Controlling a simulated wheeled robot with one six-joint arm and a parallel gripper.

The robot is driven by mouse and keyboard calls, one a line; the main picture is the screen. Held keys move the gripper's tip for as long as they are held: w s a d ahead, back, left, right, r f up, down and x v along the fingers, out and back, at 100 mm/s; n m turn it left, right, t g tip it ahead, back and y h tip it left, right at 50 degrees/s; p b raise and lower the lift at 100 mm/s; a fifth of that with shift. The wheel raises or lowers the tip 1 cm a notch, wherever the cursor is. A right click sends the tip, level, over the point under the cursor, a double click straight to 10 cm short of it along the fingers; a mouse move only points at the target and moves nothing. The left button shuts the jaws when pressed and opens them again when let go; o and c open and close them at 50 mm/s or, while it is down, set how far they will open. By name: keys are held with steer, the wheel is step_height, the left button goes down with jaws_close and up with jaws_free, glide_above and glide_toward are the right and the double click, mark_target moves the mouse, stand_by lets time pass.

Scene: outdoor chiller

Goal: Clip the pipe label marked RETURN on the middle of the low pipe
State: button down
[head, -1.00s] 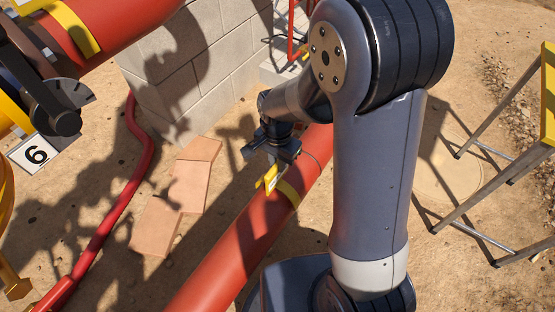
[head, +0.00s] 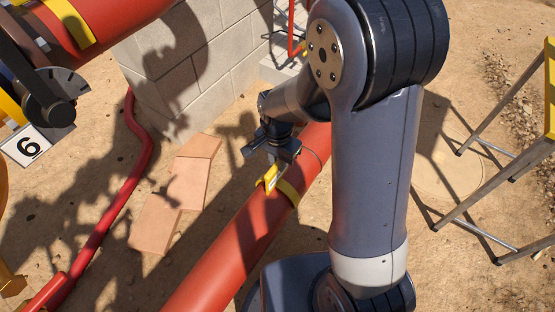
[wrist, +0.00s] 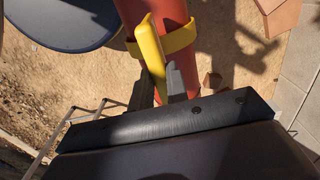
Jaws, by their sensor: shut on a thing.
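The low pipe (head: 225,250) is red and runs diagonally across the ground in the head view. My gripper (head: 277,168) is over the pipe, shut on the yellow pipe label (head: 269,181). In the wrist view the label (wrist: 150,50) is nearly edge-on against the red pipe (wrist: 172,12), with a grey finger (wrist: 175,80) beside it. A yellow band (head: 288,192) curves around the pipe right at the label, and the wrist view shows this band (wrist: 181,38) too. I cannot tell whether band and label are one piece. The word on the label is not readable.
A thicker red pipe (head: 120,18) with a yellow band and a number 6 tag (head: 27,146) are at upper left. A block wall (head: 195,70) stands behind. Flat tiles (head: 185,185) and a thin red pipe (head: 110,210) lie left. A metal-legged stand (head: 490,190) is right.

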steer(key=shift+f+b, duration=0.75)
steer(key=shift+f, duration=0.35)
steer(key=shift+r, duration=0.1)
steer(key=c, duration=1.3)
jaws_free()
steer(key=shift+o, duration=0.6)
steer(key=o, duration=0.4)
steer(key=shift+c, duration=0.2)
step_height(320, 180, up, 7)
steer(key=p, duration=0.6)
steer(key=shift+r, duration=0.1)
